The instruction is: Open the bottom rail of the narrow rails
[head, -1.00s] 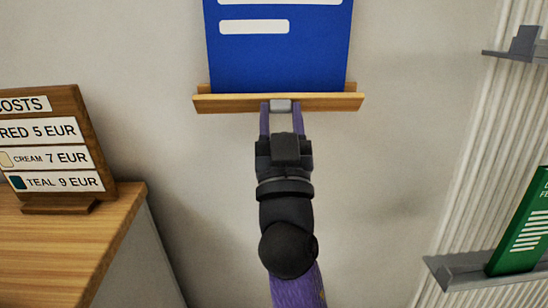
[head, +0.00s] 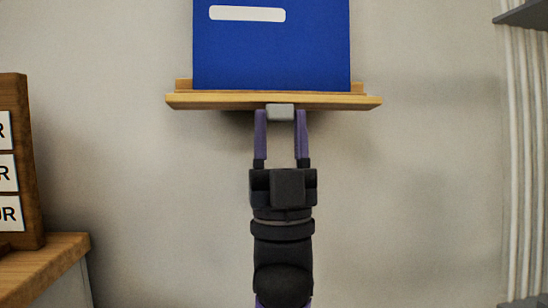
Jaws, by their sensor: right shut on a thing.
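A narrow light-wood rail (head: 340,102) runs across the upper middle of the head view, against the wall. A blue panel with a white label strip (head: 270,55) stands upright on it; its top is cut off. A small grey block (head: 281,112) shows under the middle of the rail's front edge, like a handle. My right gripper (head: 281,117) comes up from below, its two purple fingers on either side of the grey block and shut on it. My left gripper is not in view.
At the right edge are white ribbed slats (head: 525,150) and part of a grey shelf (head: 522,14). The wall around my right arm is bare.

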